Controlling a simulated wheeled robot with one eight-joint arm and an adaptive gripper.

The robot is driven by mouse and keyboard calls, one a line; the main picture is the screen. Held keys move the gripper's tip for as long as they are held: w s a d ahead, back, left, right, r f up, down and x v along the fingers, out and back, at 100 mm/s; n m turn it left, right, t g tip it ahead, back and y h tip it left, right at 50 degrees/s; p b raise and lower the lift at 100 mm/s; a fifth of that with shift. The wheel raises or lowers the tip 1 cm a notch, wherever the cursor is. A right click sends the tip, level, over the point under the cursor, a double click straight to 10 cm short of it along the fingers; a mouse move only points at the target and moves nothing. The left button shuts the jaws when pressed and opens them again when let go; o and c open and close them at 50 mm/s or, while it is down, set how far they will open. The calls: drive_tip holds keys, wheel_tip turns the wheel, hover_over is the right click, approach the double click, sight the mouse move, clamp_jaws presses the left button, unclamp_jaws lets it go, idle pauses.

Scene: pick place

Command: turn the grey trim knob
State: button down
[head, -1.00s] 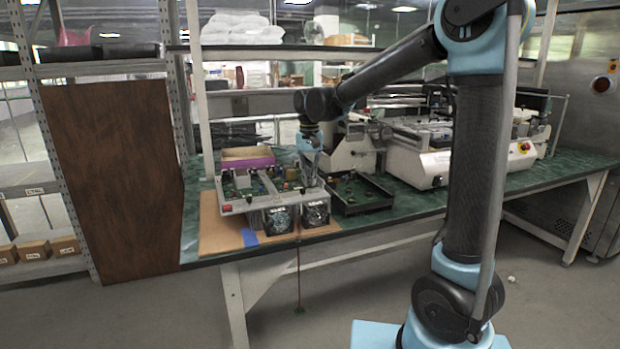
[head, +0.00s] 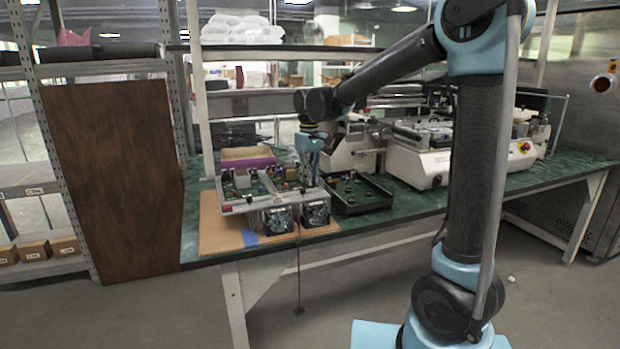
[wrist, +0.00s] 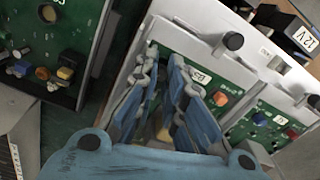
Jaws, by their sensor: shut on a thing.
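My gripper (head: 308,170) points down over the right part of the grey panel unit (head: 233,208) on the bench. In the wrist view, its two blue fingers (wrist: 164,62) reach over a green circuit board (wrist: 188,50) in a pale frame. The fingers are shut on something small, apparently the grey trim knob. The knob itself is hidden by the fingers, so its angle cannot be told. An orange knob (wrist: 221,98) stands on the same board, right of the fingers, apart from them.
Black knobs (wrist: 234,41) stick up from the pale frame close by. A black tray (head: 382,203) with a green board lies right of the unit. A purple box (head: 248,164) stands behind it. A white machine (head: 415,165) fills the bench further right.

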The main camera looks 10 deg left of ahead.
idle(0.4)
drive_tip(key=c, duration=1.6)
unclamp_jaws()
drive_tip(key=shift+w+r, duration=0.1)
drive_tip(key=shift+r, duration=3.9)
